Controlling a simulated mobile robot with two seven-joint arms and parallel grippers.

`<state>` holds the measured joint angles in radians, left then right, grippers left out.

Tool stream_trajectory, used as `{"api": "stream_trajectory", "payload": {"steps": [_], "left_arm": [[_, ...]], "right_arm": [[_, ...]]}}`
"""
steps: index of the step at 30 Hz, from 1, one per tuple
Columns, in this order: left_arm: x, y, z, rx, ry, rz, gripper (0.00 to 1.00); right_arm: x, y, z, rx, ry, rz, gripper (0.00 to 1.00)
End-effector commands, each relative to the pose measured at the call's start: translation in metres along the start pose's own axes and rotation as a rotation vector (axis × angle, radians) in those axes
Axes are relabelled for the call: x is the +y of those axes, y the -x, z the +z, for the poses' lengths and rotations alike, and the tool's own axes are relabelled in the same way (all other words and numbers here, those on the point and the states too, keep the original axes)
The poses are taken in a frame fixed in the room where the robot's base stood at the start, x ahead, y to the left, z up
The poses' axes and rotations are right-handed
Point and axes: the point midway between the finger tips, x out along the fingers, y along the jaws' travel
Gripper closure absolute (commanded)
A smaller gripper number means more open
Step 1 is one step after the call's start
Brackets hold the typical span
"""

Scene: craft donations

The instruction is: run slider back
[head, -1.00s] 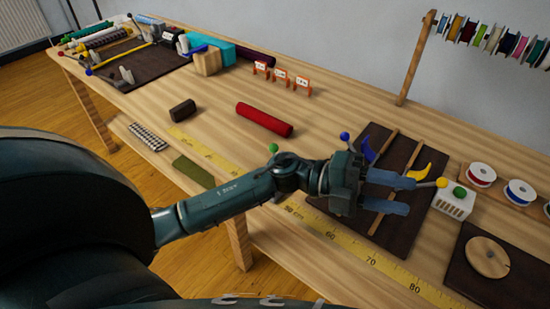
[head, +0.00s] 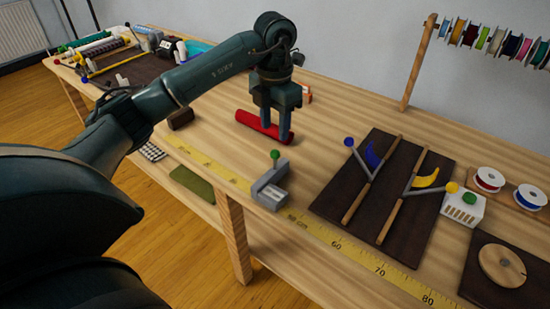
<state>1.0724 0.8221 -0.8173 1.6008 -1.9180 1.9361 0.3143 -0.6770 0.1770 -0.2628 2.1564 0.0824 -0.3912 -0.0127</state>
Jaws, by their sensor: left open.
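A grey slider block (head: 270,188) with a green ball knob (head: 275,154) sits at the yellow measuring strip (head: 328,243) along the table's front edge. My left gripper (head: 279,136) points down beyond the block, apart from it. Its jaws are open, and its fingers overlap a dark red roll (head: 250,120) in the head view. I cannot tell whether they touch the roll. A dark board (head: 390,179) on the right carries two wooden rods with grey levers, one with a blue knob (head: 348,142) and one with a yellow knob (head: 452,187). My right gripper is not in view.
A white box (head: 464,210) with a green button stands right of the board, by spools (head: 487,180). A dark board with a wooden disc (head: 502,265) is at front right. A dark brown block (head: 181,117) lies under my arm. The table between roll and dark board is clear.

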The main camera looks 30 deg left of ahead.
Motion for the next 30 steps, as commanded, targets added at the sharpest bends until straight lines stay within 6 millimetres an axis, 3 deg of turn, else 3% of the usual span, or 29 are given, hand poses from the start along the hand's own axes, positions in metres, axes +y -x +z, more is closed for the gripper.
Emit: {"api": "stream_trajectory", "payload": {"steps": [9,15,28,30], "left_arm": [[-0.001,-0.069,-0.001,0.005,-0.002,-0.004,0.56],[-0.002,-0.096,0.0,0.001,-0.002,-0.004,0.56],[-0.002,-0.105,0.0,-0.001,-0.003,-0.004,0.56],[-0.002,-0.105,0.0,-0.001,-0.003,-0.004,0.62]], "right_arm": [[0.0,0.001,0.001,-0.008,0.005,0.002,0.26],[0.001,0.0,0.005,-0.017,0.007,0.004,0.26],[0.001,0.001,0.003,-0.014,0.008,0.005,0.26],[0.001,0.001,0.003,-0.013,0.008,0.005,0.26]]}}
